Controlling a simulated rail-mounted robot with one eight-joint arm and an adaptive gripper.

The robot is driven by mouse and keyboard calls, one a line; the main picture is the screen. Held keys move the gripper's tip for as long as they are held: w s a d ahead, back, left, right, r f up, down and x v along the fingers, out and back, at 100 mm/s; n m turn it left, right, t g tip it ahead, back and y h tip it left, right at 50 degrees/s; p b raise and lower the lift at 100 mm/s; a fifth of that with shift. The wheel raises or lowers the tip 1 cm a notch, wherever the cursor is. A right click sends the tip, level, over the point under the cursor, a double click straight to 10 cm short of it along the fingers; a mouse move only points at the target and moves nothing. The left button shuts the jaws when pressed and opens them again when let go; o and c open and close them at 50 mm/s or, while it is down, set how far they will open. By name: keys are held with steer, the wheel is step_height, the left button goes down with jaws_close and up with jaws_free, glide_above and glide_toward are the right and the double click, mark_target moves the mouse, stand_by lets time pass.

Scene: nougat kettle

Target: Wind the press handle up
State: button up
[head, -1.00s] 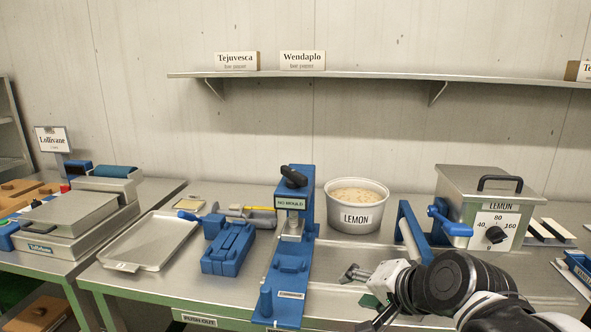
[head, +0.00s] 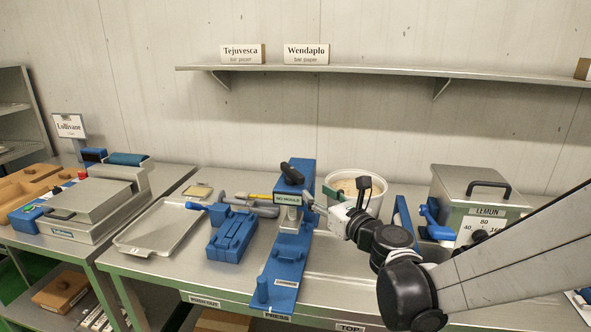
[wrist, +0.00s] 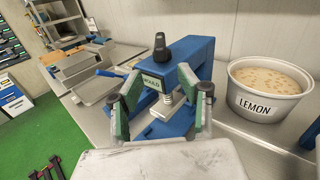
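The blue press (head: 306,185) stands upright mid-bench, with a blue base plate reaching to the front edge. Its black press handle (head: 290,174) sits on top, above a small sign. The handle also shows in the wrist view (wrist: 160,48), pointing up. My gripper (head: 312,205) is just right of the press head in the head view. In the wrist view my gripper (wrist: 162,90) has its two green-padded fingers apart, with the press column and spring (wrist: 168,99) seen between and beyond them. The gripper is open and holds nothing; the handle is beyond and above the fingertips.
The LEMON tub (head: 352,186) stands close right of the press, partly behind my wrist. A blue mould block (head: 232,236) and metal tray (head: 165,230) lie left. The grey heater box (head: 475,190) is right. A shelf (head: 390,79) hangs above.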

mark_target(292, 173)
steer(key=p+x, duration=0.1)
steer(key=x, duration=1.3)
jaws_close()
